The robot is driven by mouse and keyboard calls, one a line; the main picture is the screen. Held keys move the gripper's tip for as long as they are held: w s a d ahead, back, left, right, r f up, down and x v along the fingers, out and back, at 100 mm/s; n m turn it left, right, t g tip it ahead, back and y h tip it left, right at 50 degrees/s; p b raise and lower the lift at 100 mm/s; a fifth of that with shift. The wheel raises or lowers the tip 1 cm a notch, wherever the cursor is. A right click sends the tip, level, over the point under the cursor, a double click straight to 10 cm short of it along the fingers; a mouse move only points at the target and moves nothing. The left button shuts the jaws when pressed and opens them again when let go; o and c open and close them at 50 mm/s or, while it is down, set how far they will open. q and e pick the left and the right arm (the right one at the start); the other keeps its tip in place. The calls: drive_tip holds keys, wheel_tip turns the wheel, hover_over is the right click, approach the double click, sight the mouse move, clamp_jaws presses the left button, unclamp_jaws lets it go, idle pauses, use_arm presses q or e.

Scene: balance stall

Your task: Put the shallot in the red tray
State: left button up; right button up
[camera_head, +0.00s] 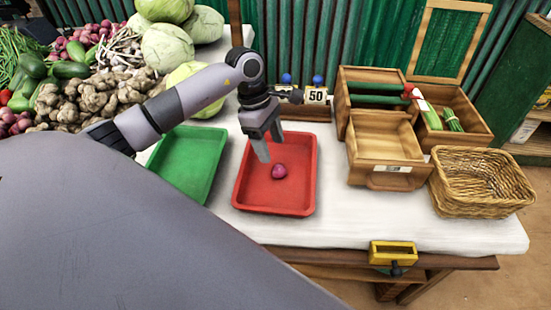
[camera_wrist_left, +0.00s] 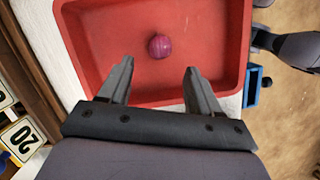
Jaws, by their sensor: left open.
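The shallot (camera_head: 279,171), small, round and purple-pink, lies on the floor of the red tray (camera_head: 245,198). In the left wrist view the shallot (camera_wrist_left: 160,46) sits in the red tray (camera_wrist_left: 110,50), ahead of my fingertips and apart from them. My left gripper (camera_head: 270,148) is above the tray, pointing down, near the shallot. In the left wrist view its two fingers (camera_wrist_left: 158,68) are spread apart with nothing between them. My right gripper is not in the head view.
A green tray (camera_head: 158,158) stands left of the red tray. A wooden box (camera_head: 385,150) and a wicker basket (camera_head: 482,190) stand to the right. A scale with a "50" sign (camera_head: 317,96) is behind. Vegetables are piled at the back left. The white tabletop in front is clear.

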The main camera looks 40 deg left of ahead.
use_arm(q)
drive_tip(key=shift+v, duration=2.3)
drive_tip(key=shift+s, duration=0.1)
